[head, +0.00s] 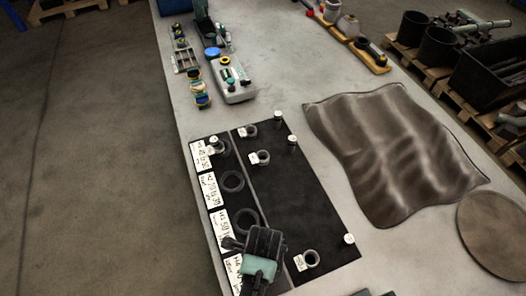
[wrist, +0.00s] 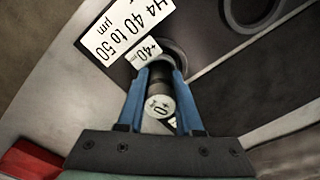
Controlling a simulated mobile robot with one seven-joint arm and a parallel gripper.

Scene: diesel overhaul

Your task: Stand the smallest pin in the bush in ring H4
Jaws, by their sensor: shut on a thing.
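My gripper (wrist: 159,78) has its blue fingers shut on a dark pin (wrist: 158,80) with a white marked end cap (wrist: 159,106), which faces the wrist camera. The pin's far end points at ring H4 (wrist: 178,48), a dark ring beside the card (wrist: 125,24) reading "H4 40 to 50 µm". A small "+40" tag (wrist: 145,51) shows at the ring, just past the fingers. The bush itself is mostly hidden by the pin and fingers, and I cannot tell whether the pin has entered it. In the head view my gripper (head: 262,246) covers ring H4.
The black mat (head: 315,215) carries other tagged bushes (head: 261,157) and white-topped pins (head: 292,140). Rings H2 (head: 233,182) and H3 (head: 246,220) look empty; ring H1 holds a white-topped pin (head: 215,142). A brown cloth (head: 385,150) lies to the right.

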